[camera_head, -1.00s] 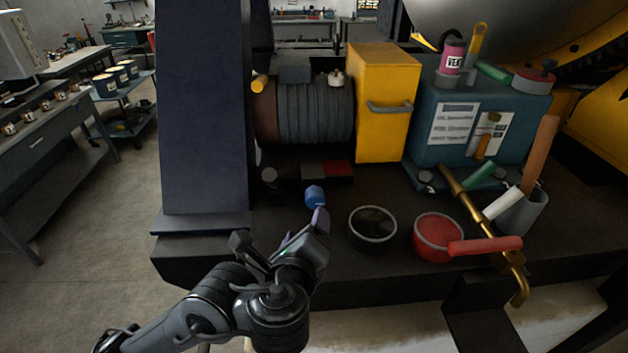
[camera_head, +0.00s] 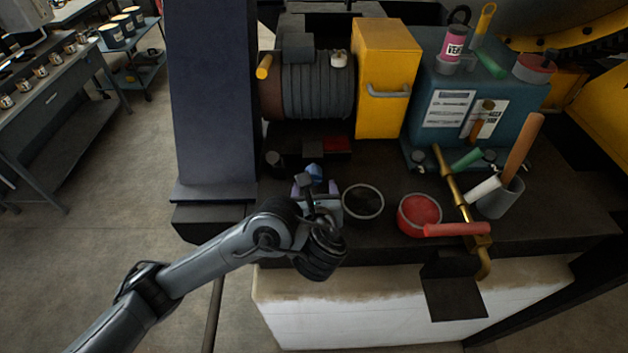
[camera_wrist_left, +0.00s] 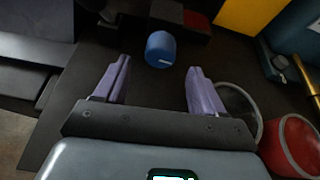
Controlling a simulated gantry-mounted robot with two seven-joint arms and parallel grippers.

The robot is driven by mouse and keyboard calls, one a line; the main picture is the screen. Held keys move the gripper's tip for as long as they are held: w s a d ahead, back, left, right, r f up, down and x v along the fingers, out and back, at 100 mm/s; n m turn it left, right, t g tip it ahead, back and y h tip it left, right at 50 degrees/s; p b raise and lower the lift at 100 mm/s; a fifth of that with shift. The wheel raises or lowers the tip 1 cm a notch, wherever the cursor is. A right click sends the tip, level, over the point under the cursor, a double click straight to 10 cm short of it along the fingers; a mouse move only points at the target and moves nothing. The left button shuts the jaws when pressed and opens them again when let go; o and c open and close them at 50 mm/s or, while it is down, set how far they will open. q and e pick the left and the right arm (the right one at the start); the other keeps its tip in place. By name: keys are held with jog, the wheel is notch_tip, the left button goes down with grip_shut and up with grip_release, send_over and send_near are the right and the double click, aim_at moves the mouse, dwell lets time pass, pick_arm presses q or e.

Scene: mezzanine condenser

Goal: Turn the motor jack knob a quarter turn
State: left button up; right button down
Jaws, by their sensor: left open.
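A blue knob (camera_head: 314,171), which I take for the motor jack knob, is at the front of the dark bench, below the ribbed motor (camera_head: 312,90). In the left wrist view the blue knob (camera_wrist_left: 160,49) lies just beyond and between the fingertips, with space on both sides. My left gripper (camera_head: 315,187) is open, its purple fingers apart and empty, and its wrist hides part of the bench in the head view. The open fingers also show in the left wrist view (camera_wrist_left: 159,68). My right gripper is not in view.
A dark round bowl (camera_head: 363,204) stands close to the right of my left gripper. A red bowl (camera_head: 419,213), a brass pipe (camera_head: 455,190) and a grey cup (camera_head: 501,199) are farther right. A yellow box (camera_head: 383,80) and a dark upright column (camera_head: 211,95) stand behind.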

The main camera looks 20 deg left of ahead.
aim_at(314, 180)
pick_arm(q)
jog(key=b+x, duration=0.1)
jog(key=x, duration=0.3)
jog(key=shift+w+a+f, duration=0.1)
jog(key=shift+w+f, duration=0.05)
jog(key=shift+w, duration=0.05)
jog(key=shift+w+a+f+b, duration=0.1)
jog(key=shift+w+a+b, duration=0.05)
jog(key=shift+w+b, duration=0.2)
jog(key=shift+c, duration=0.5)
jog(key=c, duration=1)
jog(key=shift+o, duration=0.2)
jog(key=shift+f+n+h+b, duration=0.15)
jog(key=shift+n+h+b, duration=0.15)
jog(key=shift+n+b, duration=0.35)
